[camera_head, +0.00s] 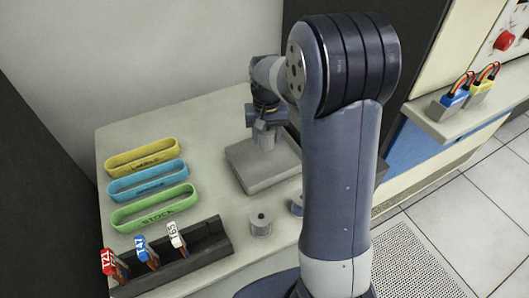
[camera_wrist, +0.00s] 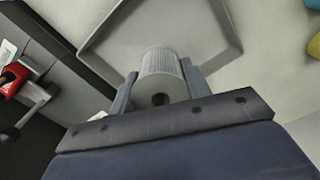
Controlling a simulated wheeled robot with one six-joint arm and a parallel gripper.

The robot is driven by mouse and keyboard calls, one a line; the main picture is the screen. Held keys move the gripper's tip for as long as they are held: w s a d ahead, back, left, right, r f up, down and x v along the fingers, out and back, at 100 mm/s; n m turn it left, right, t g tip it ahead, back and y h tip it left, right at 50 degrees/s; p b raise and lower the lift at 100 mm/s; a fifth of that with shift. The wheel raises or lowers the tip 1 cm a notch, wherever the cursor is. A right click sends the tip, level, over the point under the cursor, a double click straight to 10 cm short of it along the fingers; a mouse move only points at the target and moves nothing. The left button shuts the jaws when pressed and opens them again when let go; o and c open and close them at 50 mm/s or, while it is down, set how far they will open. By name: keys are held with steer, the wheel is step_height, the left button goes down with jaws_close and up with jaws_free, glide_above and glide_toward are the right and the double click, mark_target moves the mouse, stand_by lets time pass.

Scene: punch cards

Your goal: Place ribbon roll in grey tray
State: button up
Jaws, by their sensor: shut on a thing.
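My gripper (camera_head: 266,133) is over the grey tray (camera_head: 262,184) in the head view. In the wrist view my gripper (camera_wrist: 160,86) is shut on a pale ribbon roll (camera_wrist: 160,66), with a finger on each side of it. The grey tray (camera_wrist: 105,27) shows behind the roll there, and the roll lies within its outline. I cannot tell whether the roll touches the tray floor. Two other grey rolls stand on the table in front of the tray, one (camera_head: 261,223) in full view and one (camera_head: 296,205) partly hidden by my arm.
A dark rack (camera_head: 206,240) with red, blue and white tagged items is at the front left. A shelf (camera_head: 440,128) with small coloured devices is at the right.

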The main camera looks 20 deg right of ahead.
steer(key=shift+f, duration=3.55)
steer(key=shift+f, duration=0.2)
steer(key=o, duration=1)
steer(key=shift+o, duration=0.2)
step_height(320, 180, up, 12)
steer(key=shift+r, duration=0.25)
